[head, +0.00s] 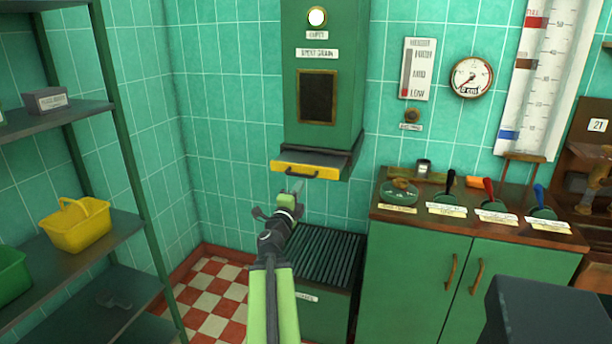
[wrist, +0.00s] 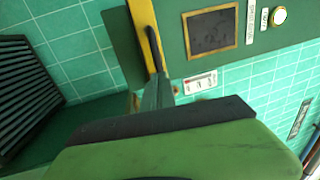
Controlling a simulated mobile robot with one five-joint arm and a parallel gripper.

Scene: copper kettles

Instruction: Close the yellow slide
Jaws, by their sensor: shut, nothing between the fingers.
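The yellow slide (head: 305,170) is at the bottom of the green wall unit labelled "spent grain" (head: 318,130). Its yellow front with a dark handle stands out from the unit, and a dark surface shows behind it. My gripper (head: 292,194) is shut and empty, just below and in front of the slide in the head view. In the wrist view, my fingertips (wrist: 158,90) are close to the dark handle on the yellow slide (wrist: 138,35). I cannot tell whether they touch it.
A dark slatted grate (head: 310,262) lies below the slide. A green cabinet (head: 440,280) with several levers on top stands right. At left is a shelf rack (head: 125,150) with a yellow basket (head: 77,226). Checkered floor (head: 205,295) shows between.

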